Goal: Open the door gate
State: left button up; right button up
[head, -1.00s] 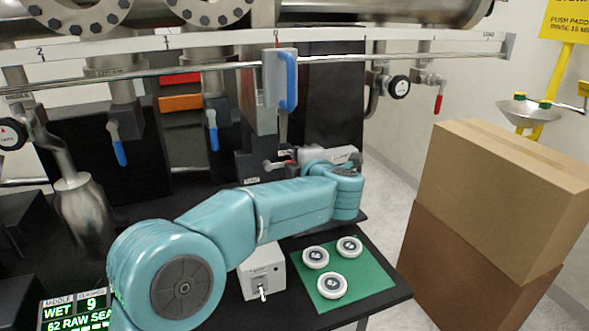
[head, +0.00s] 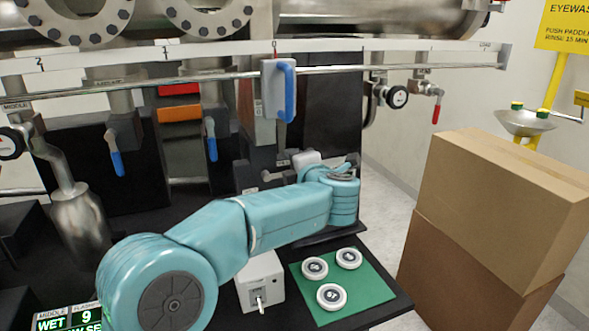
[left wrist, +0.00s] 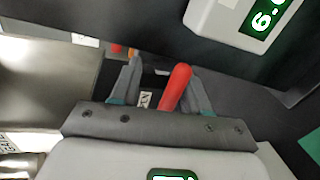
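A red lever handle (left wrist: 177,86) shows in the left wrist view between the two grey fingers of my left gripper (left wrist: 164,72). The fingers are apart, and the red handle lies nearer the right-hand finger; whether it touches is unclear. In the head view my teal left arm reaches from the lower left to the dark equipment at the centre. The white body of my left gripper (head: 306,159) is partly hidden behind the wrist, and its fingertips cannot be made out there. No part is clearly recognisable as the door gate. My right gripper is out of view.
A grey block with a blue handle (head: 286,90) sits on a long rail above the arm. Blue levers (head: 115,150) hang on pipes at left. A green mat (head: 366,287) with three white discs lies at right. Stacked cardboard boxes (head: 505,190) stand farther right.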

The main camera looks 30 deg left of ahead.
pick_arm(q)
jog(key=shift+f, duration=0.1)
dwell(0.3)
jog(key=shift+s+d, duration=0.4)
jog(key=shift+d, duration=0.05)
jog(key=b+v, duration=0.1)
jog(key=v, duration=1.4)
jog(key=shift+r, duration=0.2)
jog(key=shift+d, duration=0.1)
